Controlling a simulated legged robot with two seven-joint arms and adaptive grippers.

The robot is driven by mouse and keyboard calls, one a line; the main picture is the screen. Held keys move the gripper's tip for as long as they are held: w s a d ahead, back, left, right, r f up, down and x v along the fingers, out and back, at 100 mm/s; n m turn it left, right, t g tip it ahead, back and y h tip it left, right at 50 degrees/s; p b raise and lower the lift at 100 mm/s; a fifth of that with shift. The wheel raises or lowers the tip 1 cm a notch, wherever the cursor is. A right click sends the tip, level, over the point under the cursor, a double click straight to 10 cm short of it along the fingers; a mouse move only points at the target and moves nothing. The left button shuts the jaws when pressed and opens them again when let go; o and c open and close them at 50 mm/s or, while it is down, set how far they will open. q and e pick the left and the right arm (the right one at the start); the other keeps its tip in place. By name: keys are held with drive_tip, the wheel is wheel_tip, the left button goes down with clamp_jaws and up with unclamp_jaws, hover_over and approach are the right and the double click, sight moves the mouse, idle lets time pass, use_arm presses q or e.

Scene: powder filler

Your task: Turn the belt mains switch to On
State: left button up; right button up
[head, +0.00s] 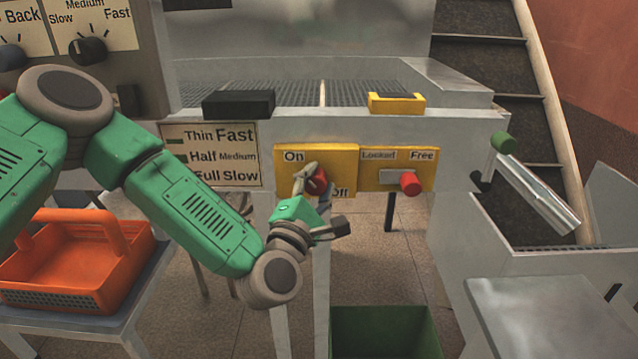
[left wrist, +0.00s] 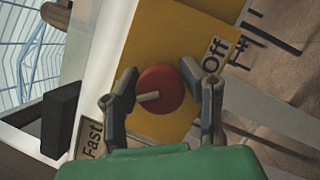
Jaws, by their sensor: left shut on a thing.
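The belt mains switch is a red knob (head: 317,181) on a yellow plate (head: 345,158) at the front of the machine. "On" is printed at the plate's upper left and "Off" at its lower right. My left gripper (head: 308,178) reaches the knob from below left and partly hides it. In the left wrist view, its two fingers are on either side of the round red knob (left wrist: 170,84), closed on it. A pale pointer bar on the knob points away from the "Off" label there. The "On" label is out of that view. My right gripper is not seen.
Right of the switch is a yellow plate (head: 368,180) marked "Locked" and "Free" with a red-tipped lever (head: 410,183). A speed label (head: 211,155) is to the left. An orange basket (head: 75,265) stands lower left, and a green bin (head: 385,333) is below.

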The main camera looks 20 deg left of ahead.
use_arm(q)
drive_tip(key=shift+a+f, duration=0.15)
drive_tip(key=shift+f, duration=0.2)
drive_tip(key=shift+m, duration=0.3)
drive_tip(key=m+g+p, duration=0.1)
drive_tip(key=m+p, duration=0.1)
drive_tip(key=shift+s+r+m+h+p, duration=0.1)
drive_tip(key=shift+m+h+p, duration=0.2)
drive_tip(key=shift+m, duration=0.1)
drive_tip(key=m+g+p, duration=0.1)
drive_tip(key=m+p, duration=0.1)
drive_tip(key=m, duration=0.1)
drive_tip(key=m+g+p, duration=0.1)
drive_tip(key=m+p, duration=0.2)
drive_tip(key=shift+g, duration=0.4)
drive_tip(key=m+g+p, duration=0.1)
drive_tip(key=m+p, duration=0.2)
drive_tip(key=p, duration=0.1)
drive_tip(key=shift+m+y, duration=0.3)
drive_tip(key=shift+y, duration=0.1)
drive_tip(key=shift+m+g+y+p, duration=0.8)
drive_tip(key=shift+m+p, duration=0.6)
drive_tip(key=shift+p, duration=0.05)
drive_tip(key=o, duration=1.1)
